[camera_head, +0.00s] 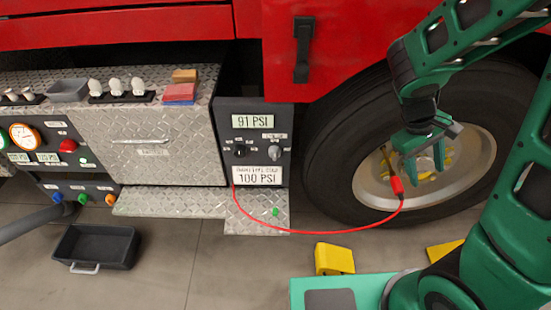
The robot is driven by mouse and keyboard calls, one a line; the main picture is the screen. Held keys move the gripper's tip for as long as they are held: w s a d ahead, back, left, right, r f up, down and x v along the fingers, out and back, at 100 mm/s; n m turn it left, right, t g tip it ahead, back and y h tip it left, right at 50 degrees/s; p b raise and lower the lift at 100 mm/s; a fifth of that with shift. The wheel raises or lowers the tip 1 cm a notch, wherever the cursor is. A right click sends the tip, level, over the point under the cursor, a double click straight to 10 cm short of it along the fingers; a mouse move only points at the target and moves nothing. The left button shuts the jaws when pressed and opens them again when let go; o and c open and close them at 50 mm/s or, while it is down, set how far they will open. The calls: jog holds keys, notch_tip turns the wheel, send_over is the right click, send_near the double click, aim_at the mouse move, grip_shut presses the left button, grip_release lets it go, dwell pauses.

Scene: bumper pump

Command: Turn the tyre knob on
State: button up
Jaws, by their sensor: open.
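A dark control panel (224,177) on the truck's side carries a black knob (239,150) on the left and a grey knob (274,152) on the right. Their small labels are too blurred to read, so I cannot tell which is the tyre knob. A display (254,121) above them reads 91 PSI, and a sign (257,175) below reads 100 PSI. A red hose (320,232) runs from the panel to a red connector (397,187) at the wheel. My gripper (426,167) is open before the wheel hub, close above the connector; contact is unclear.
The large tyre (335,165) stands right of the panel. A silver tread-plate step (165,203) juts out below the panel. Yellow chocks (334,259) and a black tray (95,245) are on the floor. Bare floor lies between them.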

jog(key=w+a+f+n+t+h, duration=0.3)
jog(key=w+a+f+n+h, duration=0.1)
jog(key=w+a+f+n, duration=0.35)
jog(key=n+t+y, duration=0.8)
jog(key=n+t, duration=0.9)
jog(key=n, duration=1)
send_near(274, 159)
jog(key=w, duration=0.6)
jog(key=w+d, duration=0.1)
jog(key=w, duration=0.3)
jog(key=shift+w+r, duration=0.15)
jog(key=shift+r, duration=0.1)
jog(key=shift+a, duration=0.15)
jog(key=c, duration=1)
